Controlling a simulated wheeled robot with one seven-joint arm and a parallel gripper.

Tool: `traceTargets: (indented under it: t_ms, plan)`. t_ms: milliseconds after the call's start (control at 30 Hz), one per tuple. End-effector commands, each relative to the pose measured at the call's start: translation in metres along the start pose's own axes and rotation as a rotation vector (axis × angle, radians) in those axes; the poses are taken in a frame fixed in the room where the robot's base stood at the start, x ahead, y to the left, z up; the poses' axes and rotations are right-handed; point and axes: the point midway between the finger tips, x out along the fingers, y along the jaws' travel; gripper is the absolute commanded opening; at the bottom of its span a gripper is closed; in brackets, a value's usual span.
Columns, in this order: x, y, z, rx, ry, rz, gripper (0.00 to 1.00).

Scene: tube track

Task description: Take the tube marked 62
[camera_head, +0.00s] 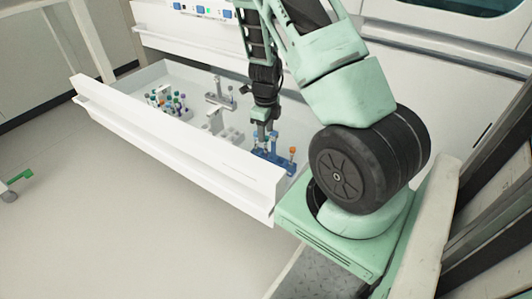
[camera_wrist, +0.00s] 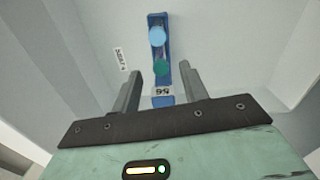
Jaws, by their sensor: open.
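My gripper (camera_head: 262,135) is open and points down over the right end of the open white drawer. In the wrist view its two fingers (camera_wrist: 160,75) are apart with nothing held. A blue rack (camera_head: 284,165) stands under it and also shows in the wrist view (camera_wrist: 153,21). A light-blue-capped tube (camera_wrist: 157,36) and a green-capped tube (camera_wrist: 160,66) stand in it. The green cap appears between the fingertips; the height gap is unclear. A small label (camera_wrist: 162,92) on the rack is hard to read. I cannot tell which tube is marked 62.
An orange-capped tube (camera_head: 292,150) stands at the rack's right. Several coloured tubes (camera_head: 168,100) stand at the drawer's left, with white holders (camera_head: 217,122) in the middle. The drawer's high front wall (camera_head: 180,150) and side walls bound the space. A sticker (camera_wrist: 121,60) lies left of the rack.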

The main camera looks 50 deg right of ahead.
Motion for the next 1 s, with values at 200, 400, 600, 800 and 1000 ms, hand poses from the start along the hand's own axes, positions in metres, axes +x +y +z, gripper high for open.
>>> traceTargets:
  t_ms: [200, 400, 600, 800, 1000]
  plan:
    - [0.019, -0.001, -0.001, 0.0, 0.0, 0.0, 0.44]
    - [0.048, -0.001, -0.001, 0.001, 0.0, 0.001, 0.44]
    - [0.052, -0.001, -0.001, 0.0, 0.0, 0.0, 0.44]
    - [0.051, -0.001, -0.001, 0.0, 0.0, 0.0, 0.19]
    - [0.051, -0.001, -0.001, 0.0, 0.0, 0.0, 0.05]
